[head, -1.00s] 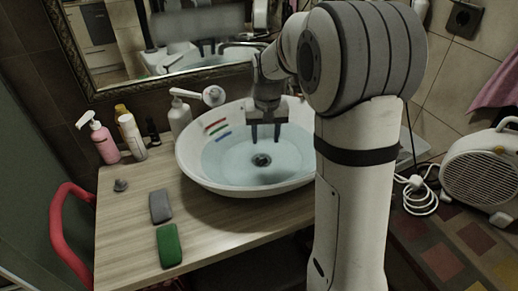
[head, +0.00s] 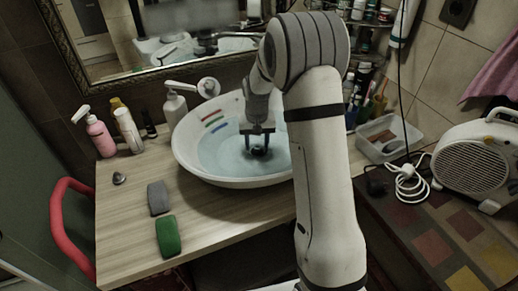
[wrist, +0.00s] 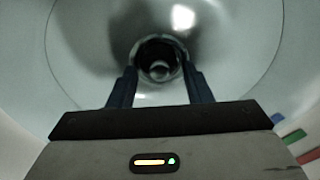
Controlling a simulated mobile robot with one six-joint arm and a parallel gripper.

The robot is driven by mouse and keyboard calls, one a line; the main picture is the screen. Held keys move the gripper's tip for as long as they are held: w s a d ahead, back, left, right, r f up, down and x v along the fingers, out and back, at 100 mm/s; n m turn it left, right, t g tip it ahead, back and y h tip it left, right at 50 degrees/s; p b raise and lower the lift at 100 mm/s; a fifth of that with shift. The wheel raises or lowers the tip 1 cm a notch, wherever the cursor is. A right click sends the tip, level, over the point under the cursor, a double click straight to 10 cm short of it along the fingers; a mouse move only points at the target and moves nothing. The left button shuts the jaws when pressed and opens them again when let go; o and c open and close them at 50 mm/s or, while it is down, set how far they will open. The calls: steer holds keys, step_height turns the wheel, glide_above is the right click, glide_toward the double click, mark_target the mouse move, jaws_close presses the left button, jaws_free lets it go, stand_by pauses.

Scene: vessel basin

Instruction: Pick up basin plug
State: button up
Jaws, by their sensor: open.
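The white basin (head: 187,155) holds pale blue water. A dark round drain fitting sits at its bottom, with a rounded, shiny plug-like piece at its centre (wrist: 160,70) in the wrist view. My gripper (head: 257,149) is inside the basin, pointing down over the drain. In the wrist view my gripper (wrist: 159,74) is open, one finger on each side of the drain's dark ring. Nothing is held between the fingers. Whether the fingertips touch the fitting I cannot tell. In the head view the gripper partly hides the drain.
A small grey object (head: 119,178), a grey block (head: 158,198) and a green block (head: 167,236) lie on the wooden counter (head: 125,240). Bottles (head: 99,135) and a tap (head: 208,88) stand behind. A plastic tray (head: 388,137) and heater (head: 475,165) are at right.

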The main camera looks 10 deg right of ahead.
steer(key=shift+c, duration=0.5)
jaws_close()
